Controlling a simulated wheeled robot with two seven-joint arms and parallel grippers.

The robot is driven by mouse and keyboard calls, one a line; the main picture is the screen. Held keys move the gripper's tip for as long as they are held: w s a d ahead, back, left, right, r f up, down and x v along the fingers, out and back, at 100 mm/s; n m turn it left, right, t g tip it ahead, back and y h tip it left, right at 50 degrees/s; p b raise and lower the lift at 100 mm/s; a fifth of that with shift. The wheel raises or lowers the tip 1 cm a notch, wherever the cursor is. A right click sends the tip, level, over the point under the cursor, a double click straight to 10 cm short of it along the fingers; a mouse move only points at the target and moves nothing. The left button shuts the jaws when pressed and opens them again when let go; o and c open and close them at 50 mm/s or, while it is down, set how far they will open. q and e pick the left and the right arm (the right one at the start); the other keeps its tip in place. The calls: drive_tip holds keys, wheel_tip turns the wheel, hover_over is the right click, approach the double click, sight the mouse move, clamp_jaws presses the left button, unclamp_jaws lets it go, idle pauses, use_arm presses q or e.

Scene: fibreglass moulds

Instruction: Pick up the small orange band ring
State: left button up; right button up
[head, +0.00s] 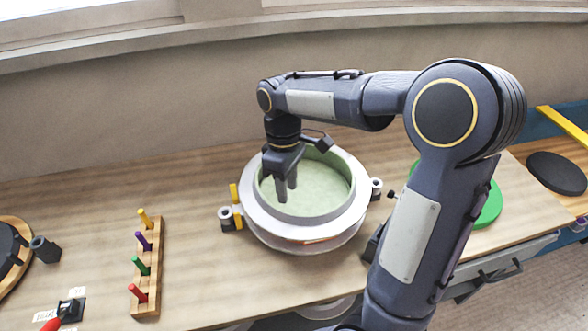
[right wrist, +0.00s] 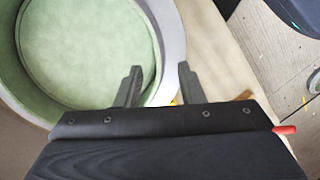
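I cannot make out a small orange band ring in either view. My right gripper (head: 286,190) points down over the round mould (head: 255,220), which has a pale rim and a green inside. In the right wrist view its two fingers (right wrist: 160,70) are apart with nothing between them. How high the fingertips are above the mould is hard to tell. My left gripper is not in view.
A wooden peg rack (head: 147,275) with yellow, purple, green and red pegs stands left of the mould. Grey cylindrical fittings and yellow pieces sit at the mould's sides. A green disc (head: 490,207) lies behind my right arm, and a black disc (head: 556,173) farther right.

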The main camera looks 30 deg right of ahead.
sight(285, 210)
wheel_tip(285, 210, down, 3)
drive_tip(key=shift+a, duration=0.1)
drive_tip(key=f, duration=0.2)
drive_tip(key=f+p, duration=0.1)
drive_tip(key=shift+w+a+f, duration=0.15)
drive_tip(key=shift+w+f, duration=0.1)
drive_tip(key=shift+f, duration=0.15)
drive_tip(key=shift+s+f, duration=0.15)
drive_tip(key=shift+f, duration=0.35)
clamp_jaws()
drive_tip(key=shift+r, duration=0.1)
idle(0.6)
